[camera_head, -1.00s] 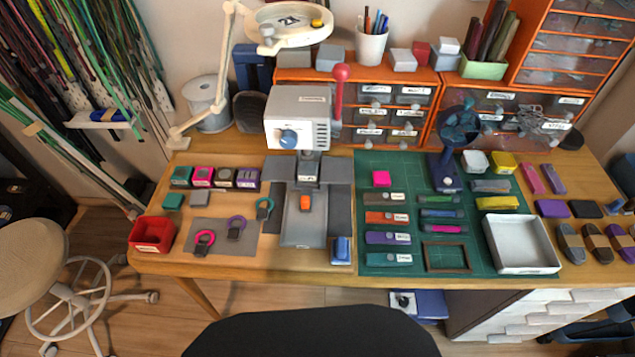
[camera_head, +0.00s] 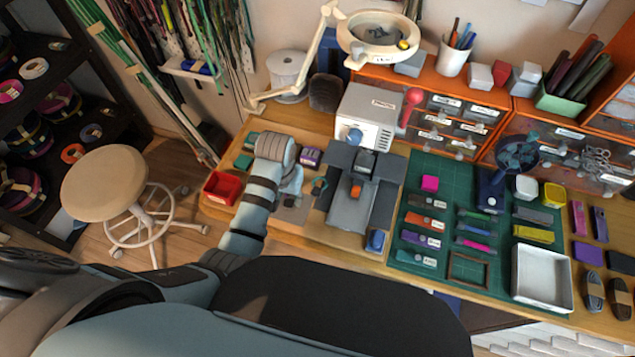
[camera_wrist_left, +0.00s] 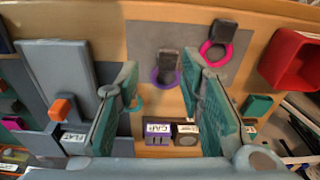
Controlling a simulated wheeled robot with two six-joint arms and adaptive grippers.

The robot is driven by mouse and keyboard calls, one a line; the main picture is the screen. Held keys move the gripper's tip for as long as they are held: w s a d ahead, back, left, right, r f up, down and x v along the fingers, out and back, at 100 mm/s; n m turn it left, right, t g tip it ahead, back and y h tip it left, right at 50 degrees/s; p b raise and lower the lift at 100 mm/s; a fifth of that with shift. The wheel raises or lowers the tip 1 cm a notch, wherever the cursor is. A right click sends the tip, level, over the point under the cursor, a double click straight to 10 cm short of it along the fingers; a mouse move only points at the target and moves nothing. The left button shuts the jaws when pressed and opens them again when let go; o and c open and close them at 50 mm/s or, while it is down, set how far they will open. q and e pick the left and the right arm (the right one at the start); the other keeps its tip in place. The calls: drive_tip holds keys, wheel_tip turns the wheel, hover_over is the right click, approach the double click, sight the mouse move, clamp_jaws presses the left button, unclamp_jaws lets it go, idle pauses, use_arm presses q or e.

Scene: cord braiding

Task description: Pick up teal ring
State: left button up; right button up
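The teal ring (camera_head: 319,186) lies on the bench left of the grey press bed, just right of my left gripper (camera_head: 291,188). In the left wrist view the teal ring (camera_wrist_left: 137,104) shows in part beside the inner side of the left-hand finger, which hides the rest. My left gripper (camera_wrist_left: 160,72) is open there, with nothing between its fingers. The purple ring (camera_wrist_left: 165,83) with a dark clip lies beneath the gap, and the pink ring (camera_wrist_left: 204,49) lies farther off. My right gripper is not in view.
The grey press (camera_head: 365,122) with its bed (camera_head: 362,205) stands right of the left gripper. A red bin (camera_head: 222,188) stands to its left. The purple labelled block (camera_wrist_left: 158,140) lies near the fingers. A green mat (camera_head: 420,205) bears several parts farther right.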

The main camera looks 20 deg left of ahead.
use_arm(q)
wheel_tip(320, 180, up, 6)
hover_over(315, 194)
drive_tip(key=g, duration=0.1)
drive_tip(key=shift+m, duration=0.4)
wheel_tip(315, 194, down, 13)
drive_tip(key=b, duration=0.5)
drive_tip(key=shift+f, duration=0.15)
drive_tip(key=c, duration=0.6)
